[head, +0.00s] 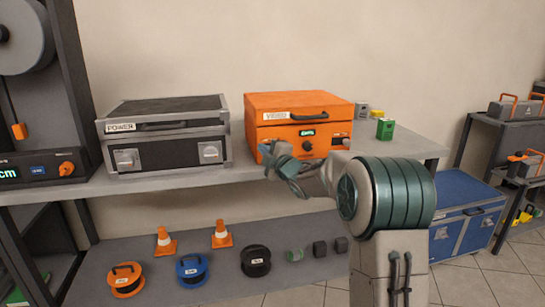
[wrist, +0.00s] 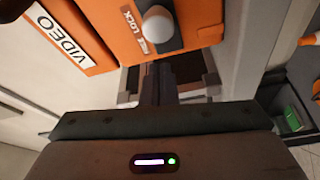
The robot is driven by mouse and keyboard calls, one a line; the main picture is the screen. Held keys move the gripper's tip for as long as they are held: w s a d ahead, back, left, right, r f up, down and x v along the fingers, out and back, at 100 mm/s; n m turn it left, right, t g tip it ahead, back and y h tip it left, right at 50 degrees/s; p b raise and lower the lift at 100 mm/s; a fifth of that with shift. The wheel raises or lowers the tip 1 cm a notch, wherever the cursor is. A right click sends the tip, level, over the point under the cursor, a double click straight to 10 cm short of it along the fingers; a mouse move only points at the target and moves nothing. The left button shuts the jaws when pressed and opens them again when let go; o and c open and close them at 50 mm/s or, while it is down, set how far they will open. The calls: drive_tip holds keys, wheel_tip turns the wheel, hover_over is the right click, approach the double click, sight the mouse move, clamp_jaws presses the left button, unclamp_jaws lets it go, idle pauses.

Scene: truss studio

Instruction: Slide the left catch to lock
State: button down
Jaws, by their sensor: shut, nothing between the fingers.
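The orange VIDEO case (head: 300,106) stands closed on the bench, and its label and front also show in the wrist view (wrist: 100,18). Its left catch (wrist: 157,24) is a pale round knob on a dark slide plate, beside a label reading LOCK. In the head view my gripper (head: 272,160) is at the case's lower left front and covers that catch. In the wrist view my gripper (wrist: 160,82) is shut and empty, just below the knob in the picture. I cannot tell whether it touches the knob. The right catch (head: 337,141) is visible in the head view.
A black POWER case (head: 165,130) stands left on the bench (head: 215,178). A green battery-like box (head: 385,129) is to the right. Reels, cones and small blocks sit on the lower shelf (head: 210,262). A blue trunk (head: 465,215) stands at right.

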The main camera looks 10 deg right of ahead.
drive_tip(key=a+p+v, duration=0.1)
drive_tip(key=v, duration=0.8)
drive_tip(key=shift+s, duration=0.5)
drive_tip(key=shift+d+r, duration=0.1)
drive_tip(key=shift+d, duration=0.05)
